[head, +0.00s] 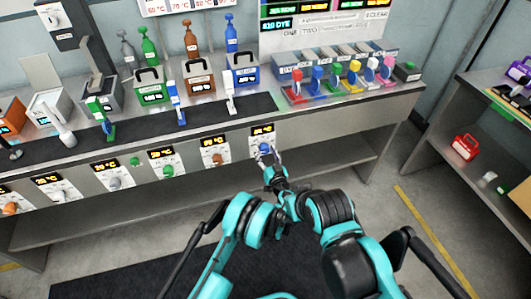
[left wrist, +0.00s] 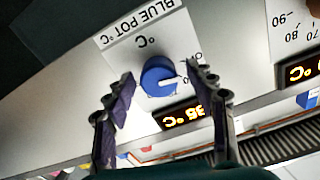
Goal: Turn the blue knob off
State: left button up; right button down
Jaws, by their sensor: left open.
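The blue knob (left wrist: 158,76) is round with a white pointer and sits on a white panel labelled "BLUE POT °C", which appears upside down in the left wrist view. An orange display (left wrist: 183,118) is lit beside the knob. In the head view the knob (head: 265,149) is on the bench front, at the rightmost panel of the row. My left gripper (left wrist: 163,88) is open, one finger on either side of the knob. I cannot tell whether they touch it. My right gripper is not in view.
Pots, bottles and a dark mat (head: 200,112) are on the bench above. A shelf (head: 470,110) with a red item stands at right.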

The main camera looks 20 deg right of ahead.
aim_at(263, 129)
pick_arm(q)
notch_tip(263, 129, up, 10)
jog(key=shift+f, duration=0.15)
jog(key=shift+s+f, duration=0.1)
dwell(0.6)
